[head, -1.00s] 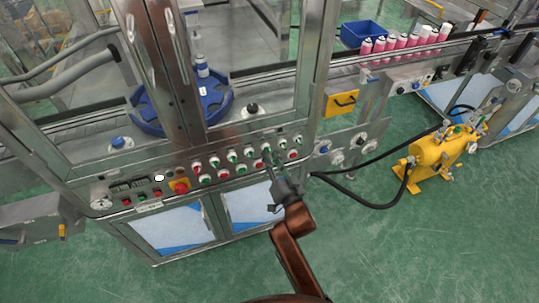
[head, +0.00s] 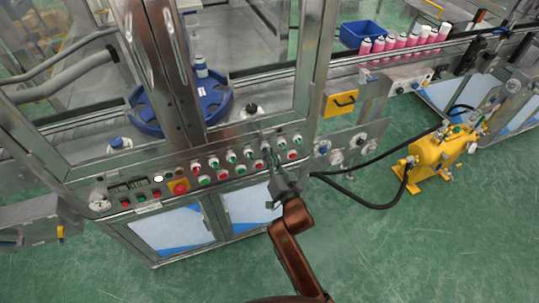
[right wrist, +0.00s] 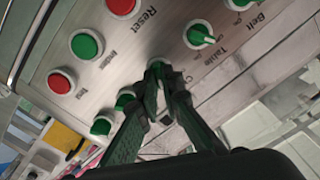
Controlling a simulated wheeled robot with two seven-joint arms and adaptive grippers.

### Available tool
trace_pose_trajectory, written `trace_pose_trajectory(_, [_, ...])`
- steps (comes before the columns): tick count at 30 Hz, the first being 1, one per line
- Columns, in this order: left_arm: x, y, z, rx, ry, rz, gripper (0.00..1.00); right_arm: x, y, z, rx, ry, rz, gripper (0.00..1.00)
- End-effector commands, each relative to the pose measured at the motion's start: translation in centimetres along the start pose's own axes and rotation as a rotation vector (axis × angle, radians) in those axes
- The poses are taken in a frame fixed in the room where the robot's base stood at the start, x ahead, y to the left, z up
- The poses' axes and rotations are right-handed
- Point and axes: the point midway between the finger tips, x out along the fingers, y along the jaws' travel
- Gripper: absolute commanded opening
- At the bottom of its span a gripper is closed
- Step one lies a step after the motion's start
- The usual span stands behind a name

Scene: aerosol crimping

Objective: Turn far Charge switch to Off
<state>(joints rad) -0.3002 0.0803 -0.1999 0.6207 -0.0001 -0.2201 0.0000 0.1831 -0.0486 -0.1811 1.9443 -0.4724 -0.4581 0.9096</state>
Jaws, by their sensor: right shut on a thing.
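The control panel (head: 222,170) carries rows of red and green knobs and buttons. My right gripper (head: 270,155) reaches up to the right part of this panel. In the right wrist view its fingertips (right wrist: 158,80) are shut on a green switch knob (right wrist: 157,64), partly hidden by the fingers. The label beside that knob is mostly covered; only a first letter like C shows. Two more green knobs (right wrist: 124,98) are beside the fingers on the left. The knob's exact setting cannot be read. My left gripper is not in view.
A yellow pump unit (head: 432,155) with black hoses stands on the floor at right. Glass-and-metal cabinet framing rises behind the panel.

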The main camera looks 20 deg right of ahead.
Motion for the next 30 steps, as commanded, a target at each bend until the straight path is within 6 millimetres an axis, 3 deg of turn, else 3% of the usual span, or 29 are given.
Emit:
trace_pose_trajectory(14, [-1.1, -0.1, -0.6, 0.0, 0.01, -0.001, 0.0, 0.0, -0.2, -0.2, -0.088, -0.001, 0.0, 0.0])
trace_pose_trajectory(30, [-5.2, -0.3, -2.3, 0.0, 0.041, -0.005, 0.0, 0.0, -0.5, -0.2, -0.555, 0.001, 0.0, 0.0])
